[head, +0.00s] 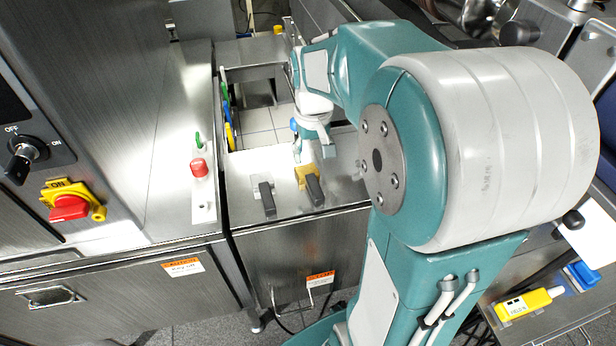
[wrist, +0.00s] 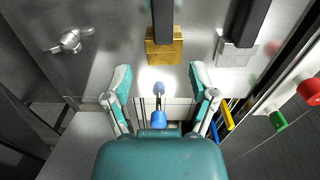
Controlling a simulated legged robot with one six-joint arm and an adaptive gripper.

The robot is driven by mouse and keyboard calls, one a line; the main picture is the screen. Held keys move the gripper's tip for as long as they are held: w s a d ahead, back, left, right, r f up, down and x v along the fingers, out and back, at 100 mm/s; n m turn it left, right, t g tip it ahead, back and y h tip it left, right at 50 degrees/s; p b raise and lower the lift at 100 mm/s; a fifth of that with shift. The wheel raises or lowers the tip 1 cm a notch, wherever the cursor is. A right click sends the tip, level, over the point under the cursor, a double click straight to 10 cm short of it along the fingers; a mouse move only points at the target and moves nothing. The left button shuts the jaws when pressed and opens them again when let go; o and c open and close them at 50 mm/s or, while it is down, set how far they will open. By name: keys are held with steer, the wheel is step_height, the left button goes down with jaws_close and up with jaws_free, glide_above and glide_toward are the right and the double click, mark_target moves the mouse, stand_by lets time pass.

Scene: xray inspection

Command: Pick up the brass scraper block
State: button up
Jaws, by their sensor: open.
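The brass scraper block (head: 302,173) lies on the steel counter in the head view, with a black handle (head: 315,190) reaching toward the front edge. In the wrist view the brass block (wrist: 164,52) is at upper middle, and its handle (wrist: 163,18) runs off the top edge. My gripper (head: 305,148) is just behind the block in the head view. In the wrist view my gripper (wrist: 160,78) is open, its two teal fingers spread and empty. The block lies beyond the fingertips, roughly in line with the gap; they look apart from it.
A similar grey metal block (wrist: 236,50) with a black handle lies beside the brass one. A red button (head: 198,166) and a green knob (head: 198,139) stand on the left counter. Yellow and blue handles (head: 229,134) hang at the opening behind. A metal latch (wrist: 70,42) is nearby.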

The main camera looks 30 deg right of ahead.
mark_target(311, 177)
steer(key=f, duration=0.7)
steer(key=shift+s+a+f, duration=0.1)
steer(key=shift+s+a, duration=0.1)
steer(key=shift+a+f, duration=0.15)
steer(key=shift+f, duration=0.05)
jaws_close()
